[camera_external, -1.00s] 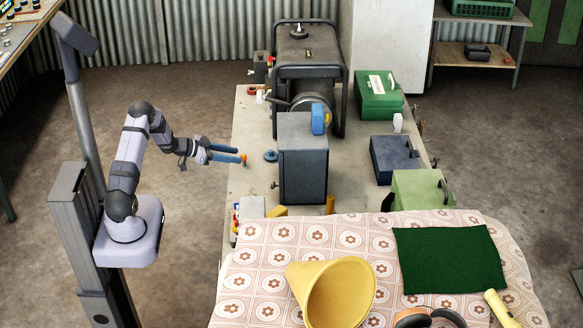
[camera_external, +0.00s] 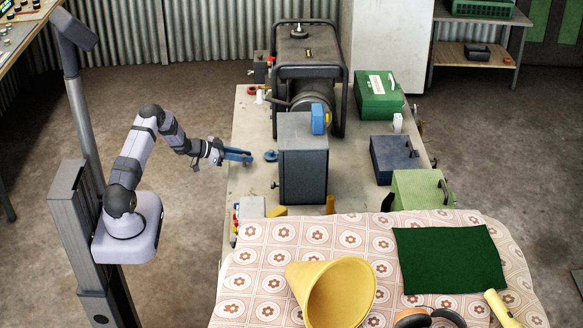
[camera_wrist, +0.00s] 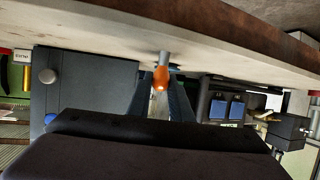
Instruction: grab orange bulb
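The orange bulb (camera_wrist: 162,77) shows in the wrist view with a grey base, near the table edge. It lies between or just beyond the tips of my blue fingers; I cannot tell which. My gripper (camera_wrist: 161,92) is open there, one finger on either side of the bulb's line, with a gap between them. In the external view my gripper (camera_external: 246,155) reaches over the left edge of the table (camera_external: 245,187). The bulb is not visible in that view, apparently hidden by the fingers.
A dark grey box (camera_external: 303,173) stands right of my gripper, with a blue round object (camera_external: 271,155) between them. A generator (camera_external: 309,75) in a black frame stands farther back. A yellow cone (camera_external: 335,290) lies on the patterned cloth (camera_external: 260,262) in front.

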